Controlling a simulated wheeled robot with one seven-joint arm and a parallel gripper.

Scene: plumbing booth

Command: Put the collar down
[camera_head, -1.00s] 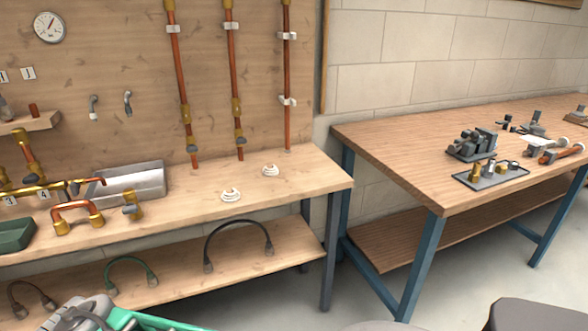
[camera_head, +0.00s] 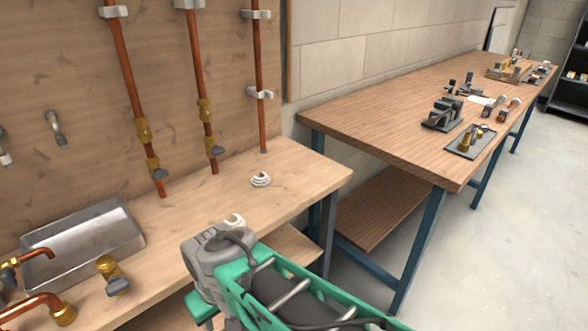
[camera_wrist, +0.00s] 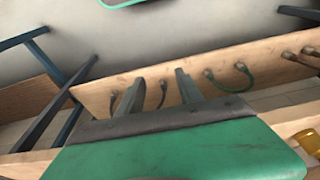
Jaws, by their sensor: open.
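My gripper (camera_wrist: 157,90) is open in the wrist view, with two grey fingers apart and nothing visible between them. It hangs over the bench's front side, with the lower shelf behind the fingers. A white ring-shaped piece (camera_head: 260,179) lies flat on the light wood bench top. A second white piece (camera_head: 234,220) lies closer and is partly hidden behind my arm. I cannot tell whether either of these is the collar. In the head view my green and grey arm covers the bench's front edge, and the fingertips cannot be made out.
The light bench (camera_head: 300,185) holds a metal tray (camera_head: 85,245) and a brass valve (camera_head: 110,270). Copper pipes rise along the back board. A darker workbench (camera_head: 370,120) on the right holds a grey vise (camera_head: 441,115) and a small tray (camera_head: 470,141). Open floor lies at the right.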

